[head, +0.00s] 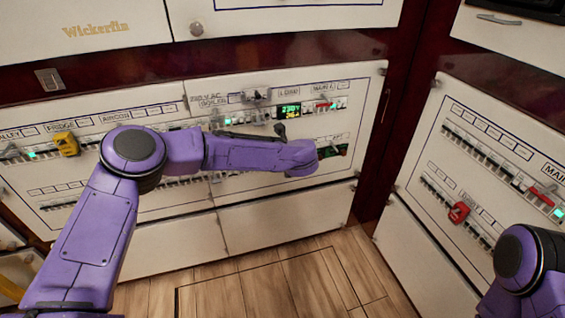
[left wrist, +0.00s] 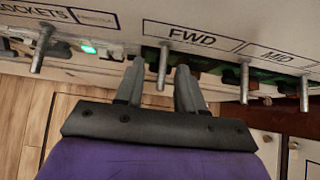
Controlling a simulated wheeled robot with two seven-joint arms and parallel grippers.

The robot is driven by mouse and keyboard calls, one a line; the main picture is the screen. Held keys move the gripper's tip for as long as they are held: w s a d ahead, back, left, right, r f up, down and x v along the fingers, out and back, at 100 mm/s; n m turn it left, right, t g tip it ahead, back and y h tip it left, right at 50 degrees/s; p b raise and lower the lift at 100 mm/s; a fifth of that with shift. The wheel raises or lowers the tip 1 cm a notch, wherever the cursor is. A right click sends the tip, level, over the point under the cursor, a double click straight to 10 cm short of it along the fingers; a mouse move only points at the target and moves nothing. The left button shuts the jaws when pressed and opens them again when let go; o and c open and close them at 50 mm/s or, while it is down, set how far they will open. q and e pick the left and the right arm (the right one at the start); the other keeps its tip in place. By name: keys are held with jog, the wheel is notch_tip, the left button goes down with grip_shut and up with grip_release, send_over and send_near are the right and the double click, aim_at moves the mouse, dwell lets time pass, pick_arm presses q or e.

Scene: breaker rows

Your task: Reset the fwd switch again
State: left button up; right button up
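The FWD switch is a thin metal lever (left wrist: 163,68) below the FWD label (left wrist: 193,36) in the left wrist view; it points downward from the panel. My left gripper (left wrist: 160,72) is open, with one finger on each side of this lever. The fingertips reach up to the panel's switch row; I cannot tell whether either touches the lever. In the head view my left wrist (head: 300,158) covers the FWD area at the panel's lower right. My right gripper is out of view; only my right arm shows at the lower right.
Neighbouring levers hang to the left (left wrist: 42,48) and under MID (left wrist: 244,83), close to my fingers. A green lamp (left wrist: 89,48) glows left of FWD. A lit display (head: 289,110), a yellow lockout (head: 66,144) and a red one (head: 459,212) sit on the panels.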

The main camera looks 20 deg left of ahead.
pick_arm(q)
jog(key=p+v, duration=0.2)
jog(key=v, duration=0.8)
jog(key=shift+s+d, duration=0.2)
jog(key=shift+r, duration=0.15)
